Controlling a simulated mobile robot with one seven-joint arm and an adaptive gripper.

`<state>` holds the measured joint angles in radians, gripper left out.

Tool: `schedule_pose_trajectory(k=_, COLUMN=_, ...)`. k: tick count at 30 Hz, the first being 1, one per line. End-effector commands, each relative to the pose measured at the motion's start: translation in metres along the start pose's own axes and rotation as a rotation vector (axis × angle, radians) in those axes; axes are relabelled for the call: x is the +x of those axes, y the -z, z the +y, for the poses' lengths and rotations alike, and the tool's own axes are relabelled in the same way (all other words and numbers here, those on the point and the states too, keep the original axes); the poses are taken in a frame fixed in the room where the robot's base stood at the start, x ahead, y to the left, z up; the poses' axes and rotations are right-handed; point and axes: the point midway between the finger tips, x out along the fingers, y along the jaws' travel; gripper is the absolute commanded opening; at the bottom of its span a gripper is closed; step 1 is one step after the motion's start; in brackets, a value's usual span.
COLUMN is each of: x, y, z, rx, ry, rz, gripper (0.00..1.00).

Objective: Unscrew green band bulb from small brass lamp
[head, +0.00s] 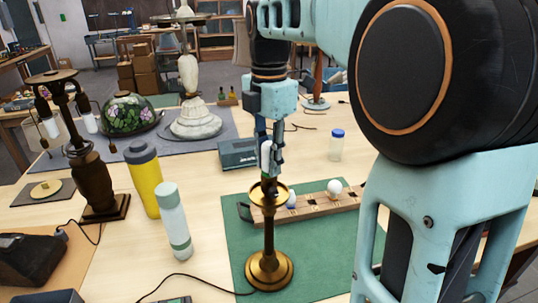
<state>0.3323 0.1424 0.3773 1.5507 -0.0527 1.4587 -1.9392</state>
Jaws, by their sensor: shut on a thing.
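The small brass lamp (268,268) stands upright on a green mat, with its round base down and a dish-like brass collar (269,194) at the top of its stem. My gripper (270,170) points straight down over the lamp's top and is shut on a pale bulb (265,157), partly hidden between the fingers. No green band can be made out on it. The bulb's lower end is close over the lamp's collar; I cannot tell whether it is still in the socket.
A wooden bulb rack (322,206) with a white bulb (334,186) and a bluish one (291,201) lies just behind the lamp. A yellow bottle (146,184) and a pale green bottle (173,222) stand left. A blue-capped jar (336,146) stands behind. A dark cable trails left.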

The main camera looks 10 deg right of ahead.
Motion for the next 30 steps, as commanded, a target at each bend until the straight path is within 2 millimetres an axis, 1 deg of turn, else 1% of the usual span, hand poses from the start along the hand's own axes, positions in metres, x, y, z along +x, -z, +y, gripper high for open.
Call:
schedule_pose_trajectory(k=4, x=-0.0019, y=0.0001, z=-0.0003, rx=-0.163, ry=0.001, rz=0.001, gripper=0.01)
schedule_pose_trajectory(k=9, x=-0.0009, y=0.0, z=-0.0002, rx=-0.275, ry=0.0, rz=0.0, gripper=0.01)
schedule_pose_trajectory(k=20, x=-0.0007, y=0.0, z=-0.0002, rx=-0.301, ry=0.0, rz=0.0, gripper=0.01)
schedule_pose_trajectory(k=23, x=-0.0019, y=0.0001, z=-0.0004, rx=-0.376, ry=0.001, rz=0.001, gripper=0.01)
schedule_pose_trajectory(k=30, x=-0.0027, y=-0.0001, z=-0.0005, rx=-0.652, ry=0.001, rz=0.001, gripper=0.01)
